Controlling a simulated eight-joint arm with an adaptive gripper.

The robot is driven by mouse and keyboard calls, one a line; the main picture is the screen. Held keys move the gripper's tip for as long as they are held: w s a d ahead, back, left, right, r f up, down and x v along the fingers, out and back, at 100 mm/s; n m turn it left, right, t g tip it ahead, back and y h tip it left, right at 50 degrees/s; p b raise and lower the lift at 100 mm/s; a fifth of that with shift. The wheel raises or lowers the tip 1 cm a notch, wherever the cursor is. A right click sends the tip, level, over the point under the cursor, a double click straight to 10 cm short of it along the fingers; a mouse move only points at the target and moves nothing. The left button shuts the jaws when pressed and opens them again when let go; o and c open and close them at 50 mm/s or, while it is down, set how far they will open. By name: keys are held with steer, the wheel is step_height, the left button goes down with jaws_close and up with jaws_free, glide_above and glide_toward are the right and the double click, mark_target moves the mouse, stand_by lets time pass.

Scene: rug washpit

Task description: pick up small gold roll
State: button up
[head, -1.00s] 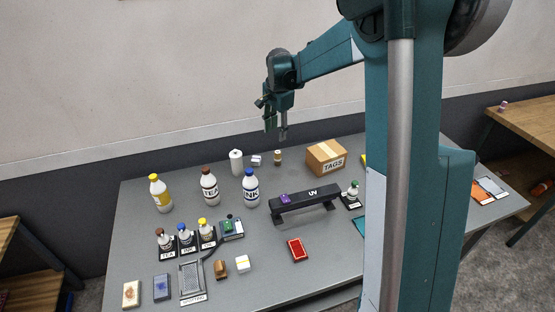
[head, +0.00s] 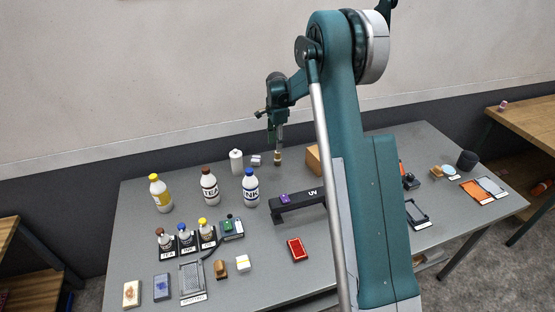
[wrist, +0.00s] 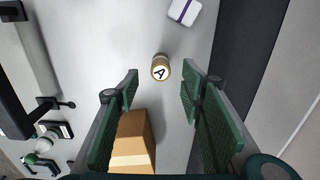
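The small gold roll (head: 278,161) stands upright near the back edge of the grey table, in the head view just below my gripper (head: 277,143). In the wrist view the roll (wrist: 161,68) shows from above, with a pale top marked with a dark letter A. It lies between the two green fingertips of my gripper (wrist: 160,76). My fingers are apart, with nothing held between them. In the head view the fingertips appear very close to the roll's top. I cannot tell whether they touch it.
The cardboard box (head: 312,158) stands close to the right of the roll, partly hidden by my arm. A small white pack with a purple band (wrist: 185,11) is close by. A white spool (head: 236,161) and the ink bottle (head: 250,188) stand to the left. The black UV lamp (head: 290,200) is in front.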

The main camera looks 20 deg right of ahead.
mark_target(277, 155)
steer(key=shift+f, duration=0.1)
stand_by(0.3)
steer(key=shift+f, duration=1.25)
steer(key=shift+d+f, duration=0.15)
steer(key=shift+f, duration=2.45)
steer(key=shift+c, duration=0.3)
steer(key=c, duration=0.9)
